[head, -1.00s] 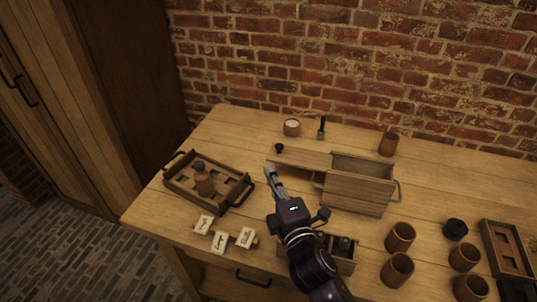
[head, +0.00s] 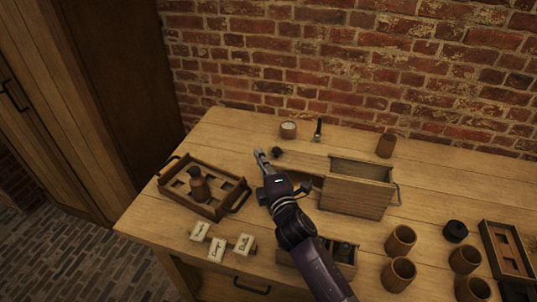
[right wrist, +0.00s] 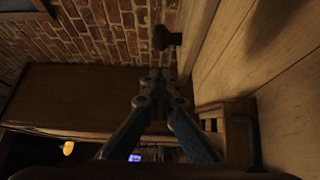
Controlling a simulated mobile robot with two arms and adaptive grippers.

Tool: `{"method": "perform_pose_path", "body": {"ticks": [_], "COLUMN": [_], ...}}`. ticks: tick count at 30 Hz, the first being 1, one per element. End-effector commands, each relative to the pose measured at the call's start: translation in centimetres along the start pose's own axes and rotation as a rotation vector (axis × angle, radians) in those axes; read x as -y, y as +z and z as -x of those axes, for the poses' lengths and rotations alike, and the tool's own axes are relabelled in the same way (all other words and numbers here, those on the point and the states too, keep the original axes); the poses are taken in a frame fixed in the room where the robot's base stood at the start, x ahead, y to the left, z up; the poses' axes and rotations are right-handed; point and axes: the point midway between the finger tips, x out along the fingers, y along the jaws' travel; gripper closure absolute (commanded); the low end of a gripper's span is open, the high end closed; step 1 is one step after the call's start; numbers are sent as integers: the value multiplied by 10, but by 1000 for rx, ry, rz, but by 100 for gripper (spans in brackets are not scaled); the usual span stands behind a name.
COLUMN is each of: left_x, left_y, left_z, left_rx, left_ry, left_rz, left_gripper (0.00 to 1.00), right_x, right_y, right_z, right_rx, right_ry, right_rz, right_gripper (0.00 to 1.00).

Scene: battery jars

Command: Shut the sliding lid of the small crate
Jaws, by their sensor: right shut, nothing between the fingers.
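The small wooden crate (head: 352,197) stands on the workbench with its top open. Its sliding lid (head: 310,160) is drawn out to the left, and a dark knob (head: 277,152) shows near its left end. The knob also shows in the right wrist view (right wrist: 165,38), just beyond my fingertips. My right gripper (head: 258,153) is shut and empty, just left of the lid's outer end; in the right wrist view its fingertips (right wrist: 153,75) meet. Whether it touches the lid I cannot tell. My arm hides part of the lid's near side. My left gripper is out of view.
A dark tray (head: 215,210) with a brown jar (head: 199,186) lies left of my gripper. Label cards (head: 217,249) and a small box (head: 345,252) are nearer the front. Several wooden cups (head: 401,240) stand at right. A candle (head: 288,130) and a brush (head: 318,130) are behind.

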Motion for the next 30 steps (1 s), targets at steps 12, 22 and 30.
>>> {"method": "perform_pose_path", "body": {"ticks": [12, 22, 30], "left_x": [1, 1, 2], "left_y": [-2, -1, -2], "left_z": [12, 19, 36], "left_rx": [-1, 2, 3], "left_ry": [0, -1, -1], "left_rz": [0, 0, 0], "left_gripper": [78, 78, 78], "right_x": [-1, -1, -2], "right_y": [22, 36, 87], "right_z": [9, 17, 52], "right_rx": [-2, 2, 2], "right_ry": [1, -3, -2], "right_rz": [-1, 2, 3], "right_gripper": [100, 100, 100]}}
